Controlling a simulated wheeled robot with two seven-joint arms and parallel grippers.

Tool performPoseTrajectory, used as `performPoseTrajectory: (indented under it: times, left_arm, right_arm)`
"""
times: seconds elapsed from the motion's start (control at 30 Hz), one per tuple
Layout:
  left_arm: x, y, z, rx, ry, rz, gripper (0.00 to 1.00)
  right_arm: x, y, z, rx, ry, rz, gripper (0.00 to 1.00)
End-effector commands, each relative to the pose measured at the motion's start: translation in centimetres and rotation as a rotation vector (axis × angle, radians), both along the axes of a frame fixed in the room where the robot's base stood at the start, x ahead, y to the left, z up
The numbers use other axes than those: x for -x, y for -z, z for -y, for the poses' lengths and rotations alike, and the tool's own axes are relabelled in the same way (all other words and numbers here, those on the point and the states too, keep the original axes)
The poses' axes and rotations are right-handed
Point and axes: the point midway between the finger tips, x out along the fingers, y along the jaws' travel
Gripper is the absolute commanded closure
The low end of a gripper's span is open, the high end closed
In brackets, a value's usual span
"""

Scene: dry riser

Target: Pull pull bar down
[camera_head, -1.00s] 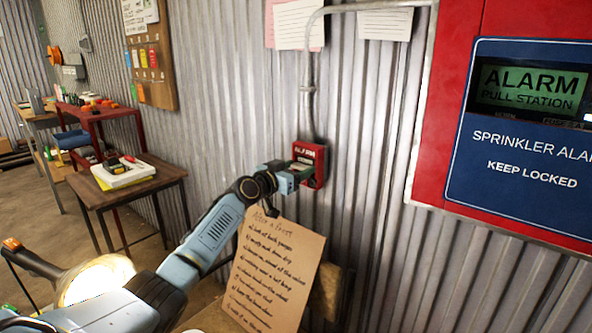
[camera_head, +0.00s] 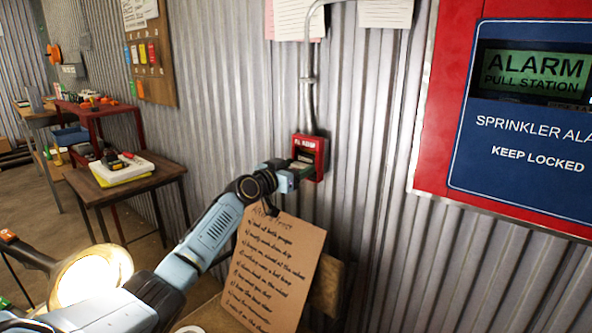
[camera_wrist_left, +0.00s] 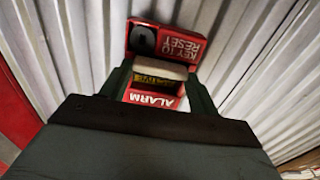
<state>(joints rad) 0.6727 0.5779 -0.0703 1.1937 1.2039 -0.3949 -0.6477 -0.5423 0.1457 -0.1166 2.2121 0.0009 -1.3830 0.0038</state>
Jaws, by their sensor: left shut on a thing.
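The red pull station (camera_head: 309,150) is a small box on the corrugated metal wall, below a grey conduit. My left gripper (camera_head: 298,172) is at its lower front. In the left wrist view, the station's red housing (camera_wrist_left: 168,42) carries the words "KEY TO RESET" and a black round lock. The whitish pull bar (camera_wrist_left: 162,69) lies between the two dark green fingers of my left gripper (camera_wrist_left: 160,88), which is shut on it. A red part marked "ALARM" shows below the bar. The bar is mostly hidden in the head view. My right gripper is not in view.
A large red and blue alarm panel (camera_head: 520,140) juts out at the right. A handwritten cardboard sign (camera_head: 275,270) leans below my left arm. A small table (camera_head: 125,180) with tools stands at left. Paper notes (camera_head: 298,18) hang above the station.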

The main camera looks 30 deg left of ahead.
Motion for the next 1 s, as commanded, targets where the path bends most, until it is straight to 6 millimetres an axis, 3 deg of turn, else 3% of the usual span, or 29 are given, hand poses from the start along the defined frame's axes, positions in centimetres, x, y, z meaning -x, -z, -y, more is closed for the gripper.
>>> performPoseTrajectory:
  times: [0.33,0.37,0.53,0.93,1.0]
  left_arm:
    - [0.0,0.4,0.0,-0.001,0.001,-0.006,0.8]
    - [0.0,0.4,0.0,-0.001,0.001,-0.006,0.38]
    - [0.0,0.3,0.0,0.0,0.001,-0.005,0.16]
    - [0.6,0.2,-0.1,-0.001,0.0,-0.004,0.16]
    - [1.3,0.2,-0.2,-0.001,0.0,-0.005,0.16]
  right_arm:
    - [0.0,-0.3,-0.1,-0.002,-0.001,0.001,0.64]
    - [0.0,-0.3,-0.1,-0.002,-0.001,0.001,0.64]
    - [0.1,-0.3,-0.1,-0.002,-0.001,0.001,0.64]
    - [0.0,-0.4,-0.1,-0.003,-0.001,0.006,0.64]
    - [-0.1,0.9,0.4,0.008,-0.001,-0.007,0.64]
